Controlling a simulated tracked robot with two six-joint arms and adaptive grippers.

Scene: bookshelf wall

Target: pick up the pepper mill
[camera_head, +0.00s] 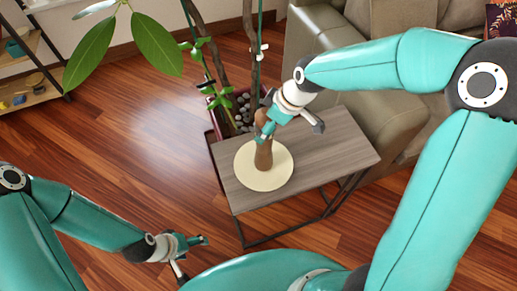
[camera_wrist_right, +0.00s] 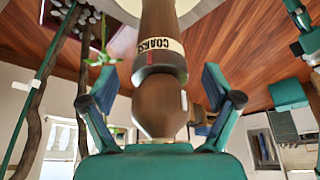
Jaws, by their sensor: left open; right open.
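The pepper mill (camera_head: 264,155) is brown wood and stands upright on a round cream mat (camera_head: 249,183) on a small side table. In the right wrist view the mill (camera_wrist_right: 160,105) appears upside down, with a pale band lettered "COARS…" and a rounded head. My right gripper (camera_head: 288,119) is open at the mill's upper part, which it partly hides in the head view. In the wrist view the mill's head lies between its two fingers (camera_wrist_right: 160,84), with a gap on each side. My left gripper (camera_head: 194,257) is open and empty, low at the front left, away from the table.
The grey wood side table (camera_head: 335,150) has a bare right half. A potted plant (camera_head: 235,108) with thin trunks stands close behind it. A beige sofa (camera_head: 390,105) stands on the right. A shelf (camera_head: 25,65) is at far left, with open wooden floor (camera_head: 125,135) between.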

